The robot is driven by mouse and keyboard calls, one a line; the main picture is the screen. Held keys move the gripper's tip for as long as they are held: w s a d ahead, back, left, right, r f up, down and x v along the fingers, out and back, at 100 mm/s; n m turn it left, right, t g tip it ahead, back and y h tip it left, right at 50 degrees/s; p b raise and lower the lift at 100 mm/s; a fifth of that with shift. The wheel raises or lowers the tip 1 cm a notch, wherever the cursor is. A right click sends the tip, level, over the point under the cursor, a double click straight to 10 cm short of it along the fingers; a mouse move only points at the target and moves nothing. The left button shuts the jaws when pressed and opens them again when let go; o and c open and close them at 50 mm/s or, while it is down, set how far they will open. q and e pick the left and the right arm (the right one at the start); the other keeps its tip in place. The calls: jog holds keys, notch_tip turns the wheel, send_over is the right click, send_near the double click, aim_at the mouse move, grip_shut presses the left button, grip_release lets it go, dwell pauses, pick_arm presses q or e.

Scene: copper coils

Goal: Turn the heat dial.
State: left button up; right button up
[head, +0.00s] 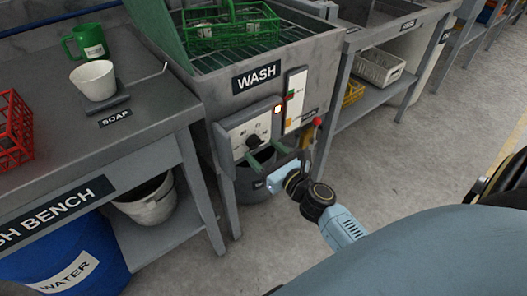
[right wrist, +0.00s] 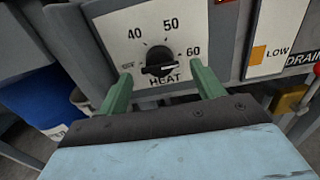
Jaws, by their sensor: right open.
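The heat dial (right wrist: 160,61) is a black knob on a pale panel marked 40, 50 and 60 with HEAT below it. In the right wrist view the knob's pale pointer mark lies toward the right side, near 60. In the head view the dial (head: 253,142) sits on the front of the wash tank. My right gripper (right wrist: 158,78) is open, with its green fingers on either side of the knob and apart from it. In the head view the right gripper (head: 268,160) is in front of the panel. My left gripper is not in view.
A lit square (head: 278,109) and a level strip (head: 295,100) are right of the dial panel. A red-tipped drain lever (head: 318,122) stands close to my right gripper. A grey bucket (head: 256,182) is below the tank. The soap bench (head: 150,112) is at left.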

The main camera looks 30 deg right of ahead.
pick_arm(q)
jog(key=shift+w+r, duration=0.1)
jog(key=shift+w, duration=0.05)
pick_arm(e)
jog(key=shift+w, duration=0.4)
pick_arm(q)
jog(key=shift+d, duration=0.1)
pick_arm(e)
jog(key=shift+c, duration=0.5)
jog(key=c, duration=0.9)
